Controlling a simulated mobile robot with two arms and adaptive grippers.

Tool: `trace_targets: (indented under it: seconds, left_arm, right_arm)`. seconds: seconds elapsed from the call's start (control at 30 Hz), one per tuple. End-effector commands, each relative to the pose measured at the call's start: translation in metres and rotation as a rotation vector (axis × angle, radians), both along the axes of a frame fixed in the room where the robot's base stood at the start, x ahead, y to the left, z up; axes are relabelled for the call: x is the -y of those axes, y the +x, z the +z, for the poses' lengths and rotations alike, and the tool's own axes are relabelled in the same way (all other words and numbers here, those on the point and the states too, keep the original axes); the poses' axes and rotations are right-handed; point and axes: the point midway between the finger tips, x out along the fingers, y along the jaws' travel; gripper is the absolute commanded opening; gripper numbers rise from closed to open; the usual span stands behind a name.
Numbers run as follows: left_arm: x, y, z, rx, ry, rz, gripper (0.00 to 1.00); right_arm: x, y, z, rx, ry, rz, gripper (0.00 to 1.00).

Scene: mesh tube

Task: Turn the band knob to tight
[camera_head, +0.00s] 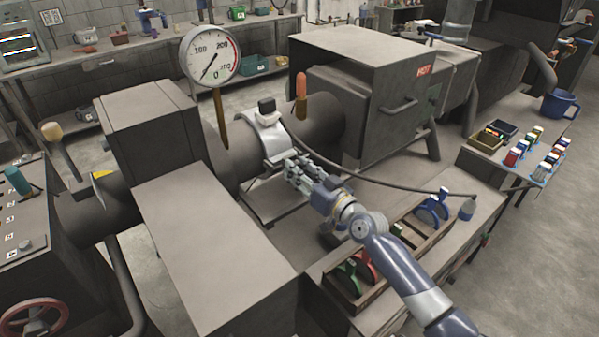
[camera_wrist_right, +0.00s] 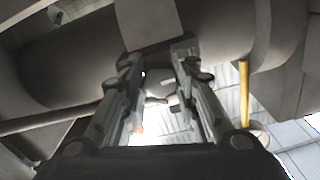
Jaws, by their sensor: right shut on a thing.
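My right gripper (camera_head: 291,166) reaches in from the lower right to the band's front lower side. Its fingers are closed on the band knob, which they mostly hide, so its turn setting cannot be read. In the right wrist view the gripper (camera_wrist_right: 158,75) has its two fingers pointing up at the tube (camera_wrist_right: 70,60), with the band (camera_wrist_right: 148,22) just beyond the tips. My left gripper is not in view.
A round gauge (camera_head: 210,56) stands on the tube. A box marked HOT (camera_head: 360,50) is behind. A dark hose (camera_head: 385,184) runs past my right gripper. A wooden tray (camera_head: 340,290) with coloured clamps lies below my right arm.

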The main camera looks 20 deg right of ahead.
Motion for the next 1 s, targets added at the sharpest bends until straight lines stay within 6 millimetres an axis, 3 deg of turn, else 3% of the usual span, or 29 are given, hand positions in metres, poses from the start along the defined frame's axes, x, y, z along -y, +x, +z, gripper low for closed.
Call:
trace_targets:
  seconds: [0.37, 0.4, 0.5, 0.83, 1.0]
  left_arm:
    - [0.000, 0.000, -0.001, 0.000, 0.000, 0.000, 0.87]
    - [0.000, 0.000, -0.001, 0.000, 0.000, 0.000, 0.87]
    - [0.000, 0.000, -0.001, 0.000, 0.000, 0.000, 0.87]
    - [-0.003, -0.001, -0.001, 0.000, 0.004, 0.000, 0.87]
    - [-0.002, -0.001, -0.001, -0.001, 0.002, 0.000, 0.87]
  right_arm:
    - [0.000, 0.000, 0.001, -0.010, 0.031, 0.000, 0.05]
    - [0.000, 0.000, 0.001, -0.010, 0.031, 0.000, 0.31]
    - [0.000, 0.000, 0.001, -0.010, 0.031, 0.000, 0.49]
    - [0.000, -0.001, 0.000, -0.011, 0.029, 0.000, 0.49]
    - [0.005, -0.013, -0.001, -0.011, 0.028, -0.001, 0.49]
